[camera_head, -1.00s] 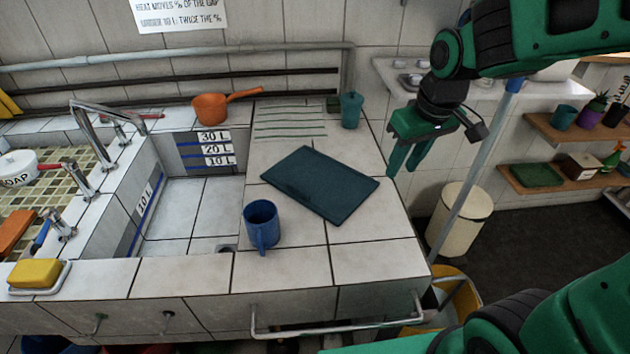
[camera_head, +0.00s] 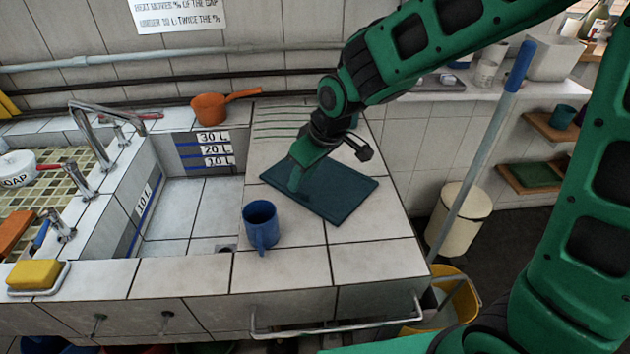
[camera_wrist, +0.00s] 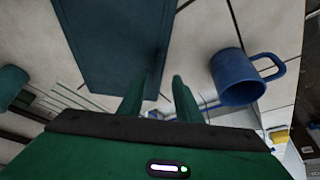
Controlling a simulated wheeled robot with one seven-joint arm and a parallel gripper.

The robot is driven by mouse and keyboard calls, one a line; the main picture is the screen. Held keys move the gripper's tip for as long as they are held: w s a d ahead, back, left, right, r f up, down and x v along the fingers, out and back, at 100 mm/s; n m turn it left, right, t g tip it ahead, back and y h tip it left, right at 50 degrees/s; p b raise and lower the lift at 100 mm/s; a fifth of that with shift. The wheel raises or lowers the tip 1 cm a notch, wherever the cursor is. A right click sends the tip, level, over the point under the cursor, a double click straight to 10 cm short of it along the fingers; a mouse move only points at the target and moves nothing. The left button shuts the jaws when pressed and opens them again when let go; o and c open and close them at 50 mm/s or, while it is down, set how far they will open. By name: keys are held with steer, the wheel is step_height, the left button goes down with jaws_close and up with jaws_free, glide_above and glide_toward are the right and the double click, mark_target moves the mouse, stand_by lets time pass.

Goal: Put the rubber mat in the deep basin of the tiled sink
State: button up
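The rubber mat (camera_head: 338,200), a dark teal flat rectangle, lies on the tiled counter right of the deep basin (camera_head: 203,205). My gripper (camera_head: 295,187) is open and empty, pointing down at the mat's left part in the head view. In the wrist view, the two fingers (camera_wrist: 157,85) are apart near one end of the mat (camera_wrist: 112,40); one finger overlaps the mat and the other shows just beside its edge. I cannot tell whether they touch it. The basin has volume marks on its walls and looks empty.
A blue mug (camera_head: 261,225) stands between the mat and the basin, and also shows in the wrist view (camera_wrist: 233,80). An orange pan (camera_head: 210,108) sits on the back ledge. A metal tap (camera_head: 95,125) stands left of the basin. A yellow soap (camera_head: 35,273) lies front left.

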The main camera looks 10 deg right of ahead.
mark_target(300, 190)
steer(key=shift+d+x, duration=0.1)
steer(key=shift+x, duration=1.1)
steer(key=shift+d+x, duration=0.15)
steer(key=shift+x, duration=1)
steer(key=shift+w, duration=0.1)
jaws_close()
